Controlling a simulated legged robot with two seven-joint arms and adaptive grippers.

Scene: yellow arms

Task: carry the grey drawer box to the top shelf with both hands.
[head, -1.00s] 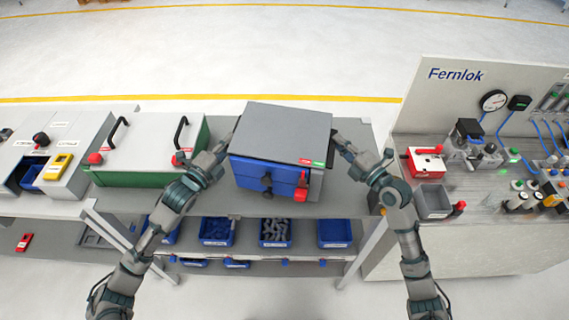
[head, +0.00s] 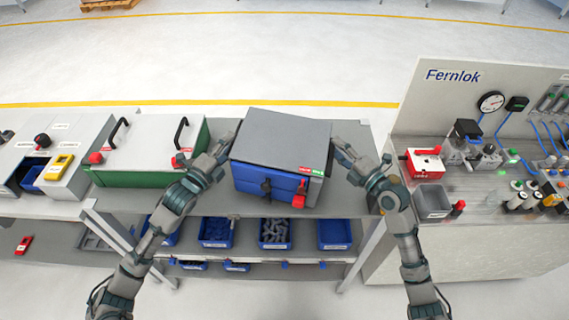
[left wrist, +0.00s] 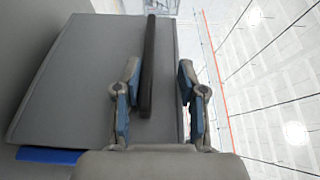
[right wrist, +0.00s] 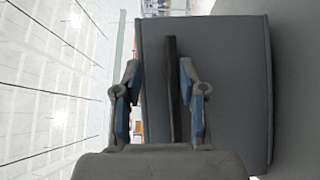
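The grey drawer box (head: 282,137) has a grey lid, blue drawer fronts (head: 268,183) and red latches. It sits at the top surface of the shelf unit (head: 345,200), turned a little; I cannot tell if its base rests flat. My left gripper (head: 230,147) is at its left side. In the left wrist view, the open fingers (left wrist: 158,95) stand either side of a dark handle bar (left wrist: 147,65). My right gripper (head: 337,148) is at its right side. In the right wrist view, its open fingers (right wrist: 158,95) straddle another dark bar (right wrist: 170,80). The fingertips are partly hidden in the head view.
A green case (head: 150,178) with black handles stands at left. A grey unit (head: 75,150) with a yellow part is further left. Blue bins (head: 335,233) fill the lower shelf. The Fernlok bench (head: 470,190) stands close at right, with a small grey bin (head: 433,201).

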